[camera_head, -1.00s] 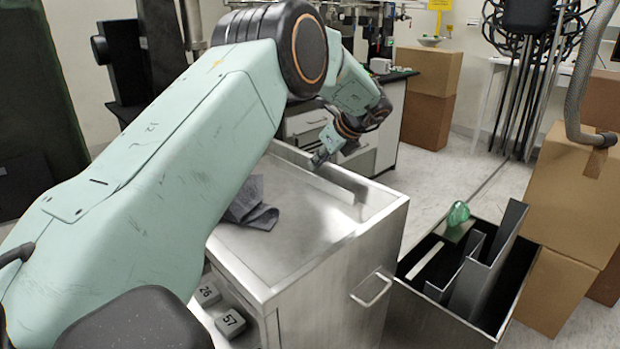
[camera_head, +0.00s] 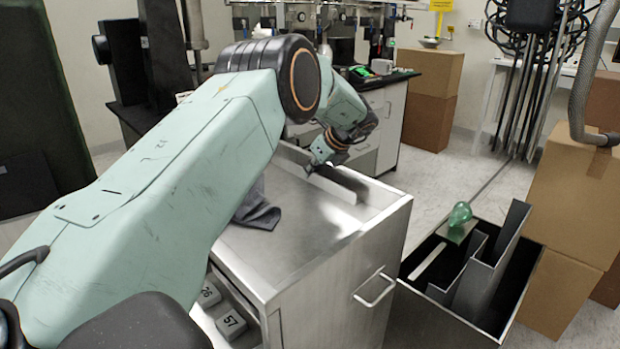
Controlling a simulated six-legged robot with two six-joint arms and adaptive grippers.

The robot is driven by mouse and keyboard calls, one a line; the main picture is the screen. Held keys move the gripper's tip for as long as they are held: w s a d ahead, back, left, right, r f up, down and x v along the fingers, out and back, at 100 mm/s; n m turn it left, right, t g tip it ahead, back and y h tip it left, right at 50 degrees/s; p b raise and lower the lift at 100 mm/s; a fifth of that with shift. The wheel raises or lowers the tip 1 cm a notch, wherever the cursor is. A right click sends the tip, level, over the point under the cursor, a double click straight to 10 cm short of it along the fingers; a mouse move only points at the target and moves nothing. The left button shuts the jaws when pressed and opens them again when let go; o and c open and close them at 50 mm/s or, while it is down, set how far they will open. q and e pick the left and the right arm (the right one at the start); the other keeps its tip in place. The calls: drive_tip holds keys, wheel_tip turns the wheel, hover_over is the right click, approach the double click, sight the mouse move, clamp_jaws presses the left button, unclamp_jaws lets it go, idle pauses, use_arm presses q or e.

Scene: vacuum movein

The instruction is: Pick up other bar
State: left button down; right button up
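A light metal bar (camera_head: 336,190) shows on the steel cabinet top (camera_head: 300,237), near its back rim. My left gripper (camera_head: 311,167) is at the bar's left end, pointing down at it. The fingertips are small and partly merge with the bar, so I cannot tell whether they are closed on it or only touching. A pale bar-like strip (camera_head: 428,261) lies in the open dark bin (camera_head: 420,318) right of the cabinet. My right gripper is out of view.
A grey cloth (camera_head: 258,212) lies on the cabinet top, partly behind my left arm. The bin also holds a green bulb-like object (camera_head: 460,214) and upright metal channels (camera_head: 485,275). Numbered blocks (camera_head: 231,323) sit in the cabinet's open front. Cardboard boxes (camera_head: 575,205) stand at right.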

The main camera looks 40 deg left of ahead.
use_arm(q)
drive_tip(key=shift+r, duration=0.2)
idle(0.3)
drive_tip(key=shift+r+p, duration=0.3)
drive_tip(key=shift+r, duration=0.2)
wheel_tip(320, 180, up, 6)
drive_tip(key=p, duration=0.1)
drive_tip(key=s+a, duration=0.1)
drive_tip(key=s, duration=1.8)
drive_tip(key=shift+s+a+f+p, duration=0.15)
drive_tip(key=shift+s+a+p, duration=0.15)
drive_tip(key=shift+s+a, duration=0.05)
